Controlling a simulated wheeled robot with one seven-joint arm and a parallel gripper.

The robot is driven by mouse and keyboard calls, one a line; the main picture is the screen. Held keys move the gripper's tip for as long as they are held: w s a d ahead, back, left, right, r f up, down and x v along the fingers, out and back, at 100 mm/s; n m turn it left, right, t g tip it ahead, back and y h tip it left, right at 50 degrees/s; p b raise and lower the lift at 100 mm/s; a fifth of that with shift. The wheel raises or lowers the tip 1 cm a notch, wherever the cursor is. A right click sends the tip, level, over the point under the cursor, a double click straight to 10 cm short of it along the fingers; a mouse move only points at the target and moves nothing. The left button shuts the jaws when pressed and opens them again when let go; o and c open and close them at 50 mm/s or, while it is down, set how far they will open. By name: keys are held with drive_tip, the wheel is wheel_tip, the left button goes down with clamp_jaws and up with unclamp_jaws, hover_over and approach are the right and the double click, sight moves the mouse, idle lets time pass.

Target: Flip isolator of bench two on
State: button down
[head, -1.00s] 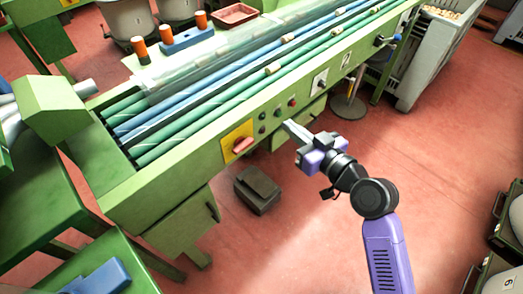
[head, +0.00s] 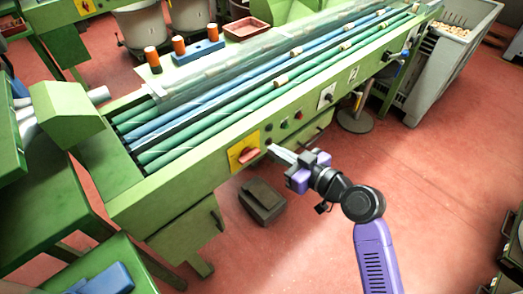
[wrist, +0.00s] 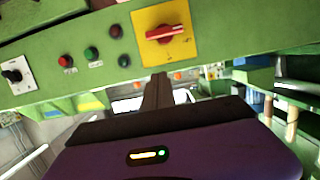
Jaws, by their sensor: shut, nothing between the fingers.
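The isolator is a red rotary handle (head: 249,156) on a yellow plate (head: 237,160) on the front panel of the green bench (head: 190,190). In the wrist view the red handle (wrist: 165,33) lies nearly level across its yellow plate (wrist: 183,50). My gripper (head: 272,149) is shut and empty, its fingers pointing at the panel just right of the yellow plate in the head view. In the wrist view the fingertips (wrist: 157,78) are just below the plate, apart from the handle. I cannot read the plate's markings.
Red, green and dark buttons (wrist: 90,53) and a black selector (wrist: 12,75) sit beside the isolator on the same panel. A dark box (head: 262,200) stands on the red floor below. Floor right of my arm is clear.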

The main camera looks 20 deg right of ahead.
hover_over(249, 156)
drive_tip(key=s+d, duration=0.1)
drive_tip(key=d, duration=0.2)
drive_tip(key=shift+s+f+p, duration=0.1)
drive_tip(key=shift+f+p, duration=0.2)
drive_tip(key=shift+f, duration=0.4)
drive_tip(key=f, duration=0.3)
drive_tip(key=shift+s+d, duration=0.1)
drive_tip(key=shift+s, duration=0.1)
drive_tip(key=shift+f, duration=0.6)
